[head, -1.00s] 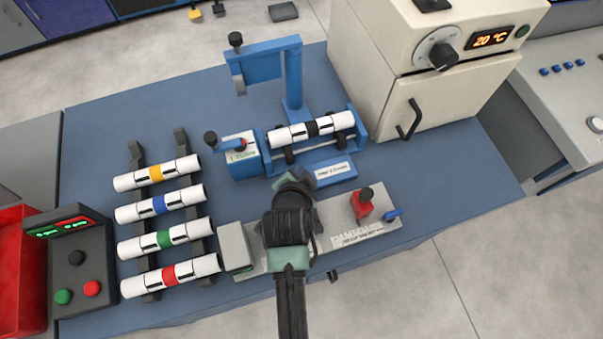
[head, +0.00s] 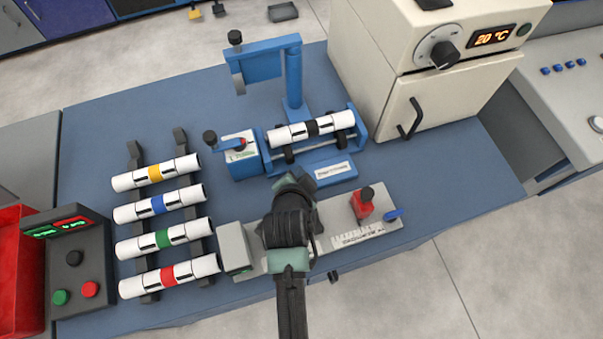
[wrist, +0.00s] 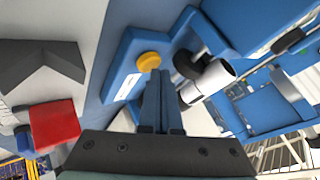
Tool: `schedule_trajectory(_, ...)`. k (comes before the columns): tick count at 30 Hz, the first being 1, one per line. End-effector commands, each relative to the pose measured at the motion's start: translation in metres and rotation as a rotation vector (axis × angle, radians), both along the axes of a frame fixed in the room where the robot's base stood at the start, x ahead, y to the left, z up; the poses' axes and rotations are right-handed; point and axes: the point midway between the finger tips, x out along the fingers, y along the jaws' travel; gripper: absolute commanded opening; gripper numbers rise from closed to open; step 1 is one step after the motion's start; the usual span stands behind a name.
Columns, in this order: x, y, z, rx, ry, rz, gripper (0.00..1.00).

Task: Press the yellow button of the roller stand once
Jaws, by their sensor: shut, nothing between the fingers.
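The yellow button (wrist: 149,61) is a round cap on the blue base of the roller stand (wrist: 125,55) in the wrist view. My gripper (wrist: 160,74) is shut and empty, its fingertips just beside the button in the picture. I cannot tell whether they touch it. In the head view the roller stand (head: 359,140) carries a white pipe with a black band (head: 312,130). My gripper (head: 300,180) is over the front left of the stand's labelled block (head: 328,172). The button does not show in the head view.
A grey fixture with a red clamp (head: 362,204) lies in front of the stand. A rack at left holds several banded pipes (head: 160,205). A blue post (head: 294,75) rises behind the stand, and a beige oven (head: 425,80) stands at right. Bare blue tabletop lies right of the stand.

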Motion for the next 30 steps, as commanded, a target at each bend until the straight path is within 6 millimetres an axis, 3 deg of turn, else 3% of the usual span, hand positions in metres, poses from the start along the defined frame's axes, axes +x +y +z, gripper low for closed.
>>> schedule_trajectory(16, -0.0002, 0.0, -0.0076, 0.0, 0.001, 0.0, 0.0)
schedule_trajectory(30, -0.0005, 0.0001, 0.0001, 0.0, 0.001, 0.0, 0.0)
